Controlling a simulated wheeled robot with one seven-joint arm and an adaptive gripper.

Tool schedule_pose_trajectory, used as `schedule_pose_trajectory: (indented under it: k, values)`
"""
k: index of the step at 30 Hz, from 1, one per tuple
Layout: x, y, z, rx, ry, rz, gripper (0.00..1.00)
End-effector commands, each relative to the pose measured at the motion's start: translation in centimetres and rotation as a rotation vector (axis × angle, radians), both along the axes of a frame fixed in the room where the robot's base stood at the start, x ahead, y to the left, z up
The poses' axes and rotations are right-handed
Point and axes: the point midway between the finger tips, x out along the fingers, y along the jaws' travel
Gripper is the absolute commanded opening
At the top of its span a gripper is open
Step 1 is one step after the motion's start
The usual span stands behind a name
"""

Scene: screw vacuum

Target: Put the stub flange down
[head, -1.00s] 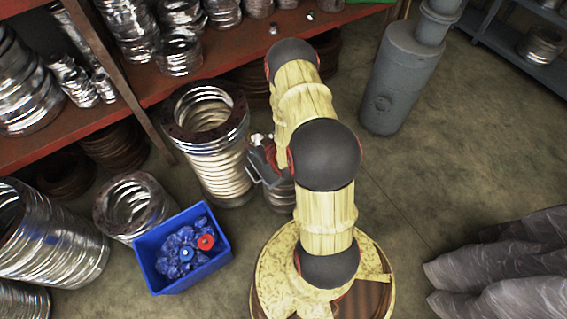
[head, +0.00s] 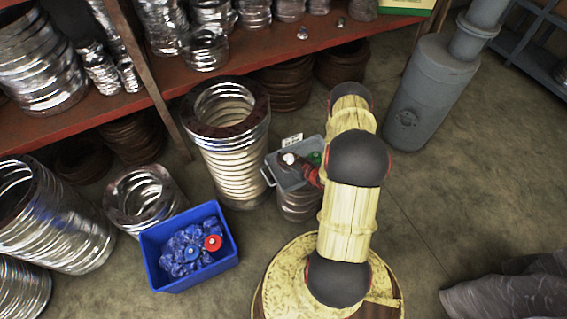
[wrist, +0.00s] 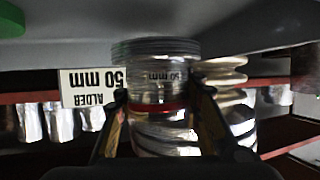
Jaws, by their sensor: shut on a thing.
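The stub flange (wrist: 155,75) is a short silver cylinder with ridged rings and a "50 mm" mark, between the two fingers of my gripper (wrist: 160,105) in the wrist view. My gripper is shut on it. The wrist picture is upside down, with a grey surface at its top edge. In the head view my gripper (head: 308,173) is at the grey tray (head: 287,178), partly hidden by my arm. The flange's end lies close to the grey surface; I cannot tell whether it touches.
A label card (wrist: 88,86) reads "ALDER 50 mm". A green thing (head: 315,158) is in the tray. A tall ringed bellows stack (head: 228,150) stands left of the tray, a blue bin (head: 190,270) at front left, a grey cylinder (head: 425,95) at right.

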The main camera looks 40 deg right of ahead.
Motion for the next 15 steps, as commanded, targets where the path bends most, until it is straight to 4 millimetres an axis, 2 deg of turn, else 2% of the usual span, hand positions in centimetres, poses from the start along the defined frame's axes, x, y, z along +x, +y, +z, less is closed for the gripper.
schedule_pose_trajectory:
  k: [6,15]
  values:
    - [0.0,0.1,-3.1,0.001,0.001,0.0,0.0]
    - [0.0,0.1,-3.1,0.0,0.0,0.0,0.0]
